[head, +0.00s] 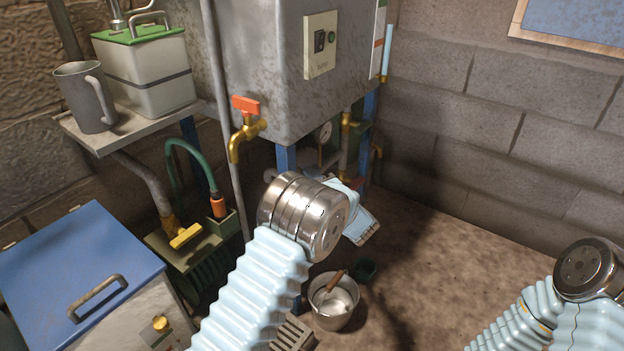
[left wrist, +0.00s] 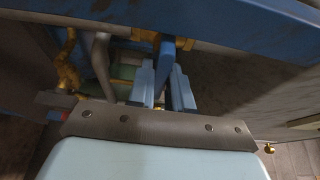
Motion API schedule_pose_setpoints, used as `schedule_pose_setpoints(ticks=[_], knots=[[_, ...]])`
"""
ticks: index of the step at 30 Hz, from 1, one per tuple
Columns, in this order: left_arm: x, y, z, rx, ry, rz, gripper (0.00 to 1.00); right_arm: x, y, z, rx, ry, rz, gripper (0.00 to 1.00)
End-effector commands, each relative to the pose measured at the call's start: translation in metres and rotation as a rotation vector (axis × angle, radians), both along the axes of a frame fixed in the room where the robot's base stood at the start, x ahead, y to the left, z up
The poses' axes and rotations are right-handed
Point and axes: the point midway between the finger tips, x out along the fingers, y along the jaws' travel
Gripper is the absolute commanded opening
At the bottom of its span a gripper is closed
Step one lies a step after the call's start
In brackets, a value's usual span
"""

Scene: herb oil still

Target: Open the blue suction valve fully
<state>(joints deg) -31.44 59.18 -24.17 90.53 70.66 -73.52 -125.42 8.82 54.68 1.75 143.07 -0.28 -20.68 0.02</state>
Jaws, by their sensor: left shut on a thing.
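The blue suction valve's handle (left wrist: 166,62) shows in the left wrist view as a narrow blue lever, upright in the picture, below a blue frame beam. My left gripper (left wrist: 165,88) has its two pale blue fingers on either side of this lever and is shut on it. In the head view my left arm reaches under the grey tank, and its silver wrist hides the valve and the fingertips. Only part of the pale left gripper body (head: 359,222) shows there. My right arm shows at the lower right, with its gripper out of view.
The grey tank (head: 270,60) hangs above, with an orange-handled brass tap (head: 247,125). A metal pot (head: 333,302) stands on the floor below my left arm. A yellow-handled valve (head: 185,236) and a blue-lidded box (head: 75,262) are at left. Floor at right is clear.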

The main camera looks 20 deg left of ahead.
Motion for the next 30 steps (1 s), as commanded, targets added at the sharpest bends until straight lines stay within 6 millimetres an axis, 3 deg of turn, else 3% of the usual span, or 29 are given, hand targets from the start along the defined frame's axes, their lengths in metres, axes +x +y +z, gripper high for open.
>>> schedule_pose_setpoints(ticks=[11, 30], knots=[[0.000, 0.000, -0.005, -0.051, -0.145, 0.000, 0.00, 0.000, -0.001, -0.017, -0.001, 0.000, -0.002, 0.43], [0.002, -0.001, -0.012, -0.256, -0.704, 0.000, 0.00, 0.007, -0.017, -0.084, -0.027, -0.013, -0.034, 0.43]])
